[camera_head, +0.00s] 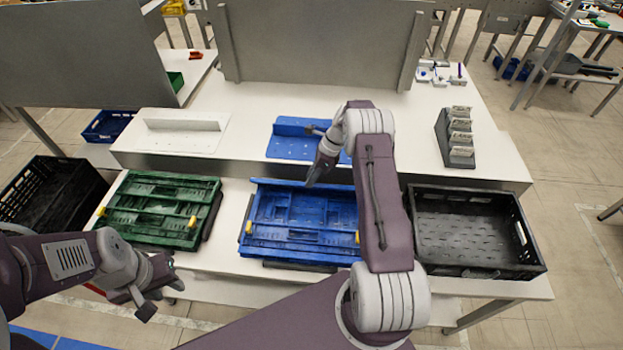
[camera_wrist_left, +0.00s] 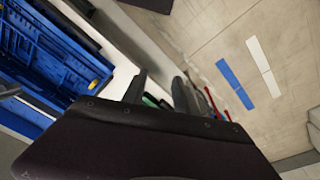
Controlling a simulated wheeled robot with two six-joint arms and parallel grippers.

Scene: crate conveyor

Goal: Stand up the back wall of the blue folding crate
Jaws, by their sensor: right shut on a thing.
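The blue folding crate (camera_head: 300,222) lies on the lower bench in the middle of the head view, its walls folded down inside it and yellow latches at its sides. My right gripper (camera_head: 312,180) is at the crate's far edge, shut on the back wall (camera_head: 280,186), which looks low, at most slightly raised; the arm hides part of the crate's right side. My left gripper (camera_head: 156,292) is open and empty in front of the green crate, with its fingers apart in the left wrist view (camera_wrist_left: 160,92). The blue crate also shows at upper left there (camera_wrist_left: 50,50).
A folded green crate (camera_head: 165,208) lies to the left and an open black crate (camera_head: 472,262) to the right. Behind, a raised shelf holds a blue bracket (camera_head: 288,128), a white bracket (camera_head: 175,142) and a grey holder (camera_head: 457,158). Another black crate (camera_head: 40,165) stands far left.

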